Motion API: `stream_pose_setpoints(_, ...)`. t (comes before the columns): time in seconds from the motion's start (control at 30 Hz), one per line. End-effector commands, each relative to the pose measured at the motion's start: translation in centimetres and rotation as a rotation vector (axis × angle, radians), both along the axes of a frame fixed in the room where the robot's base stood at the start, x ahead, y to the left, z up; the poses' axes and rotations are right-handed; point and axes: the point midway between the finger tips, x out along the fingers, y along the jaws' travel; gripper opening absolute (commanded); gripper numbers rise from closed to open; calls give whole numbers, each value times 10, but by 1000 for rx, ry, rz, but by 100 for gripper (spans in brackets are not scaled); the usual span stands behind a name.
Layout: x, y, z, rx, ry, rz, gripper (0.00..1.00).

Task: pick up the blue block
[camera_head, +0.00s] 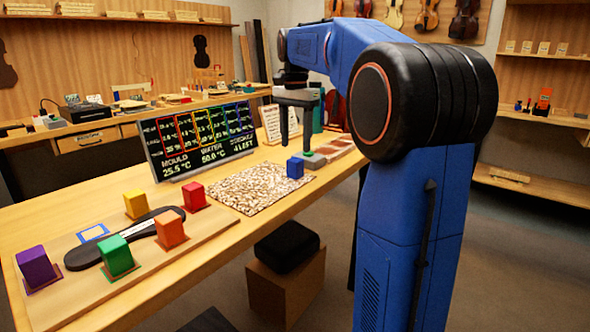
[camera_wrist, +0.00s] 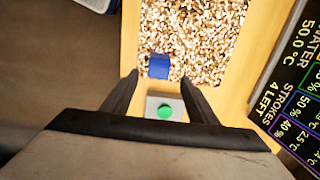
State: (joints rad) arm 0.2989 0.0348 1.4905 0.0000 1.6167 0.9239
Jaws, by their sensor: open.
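The blue block (camera_head: 295,168) sits at the right front corner of a mat of pale wood chips (camera_head: 232,190) on the workbench. In the wrist view the blue block (camera_wrist: 159,66) lies on the chips, ahead of and between my two fingertips, apart from them. My gripper (camera_head: 289,135) hangs above the bench near the block, fingers pointing down. In the wrist view my gripper (camera_wrist: 159,80) is open and empty. A grey plate with a green button (camera_wrist: 165,111) shows between the fingers, and the button also shows beside the block in the head view (camera_head: 308,154).
A display screen (camera_head: 200,137) stands behind the chips. At left a wooden board (camera_head: 75,239) carries purple, green, orange, yellow and red blocks around a black paddle (camera_head: 125,240). A reddish-brown piece (camera_head: 335,147) lies beyond the grey plate. A dark box (camera_head: 287,246) stands below the bench's front edge.

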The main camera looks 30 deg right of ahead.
Motion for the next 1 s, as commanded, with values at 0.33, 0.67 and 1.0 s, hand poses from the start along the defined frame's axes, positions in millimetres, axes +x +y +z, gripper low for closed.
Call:
stream_pose_setpoints(0.33,-1,1,-26,0,0,0,53)
stream_pose_setpoints(0.67,-4,4,-66,0,0,0,53)
stream_pose_setpoints(1.0,-4,4,-71,0,-1,0,48)
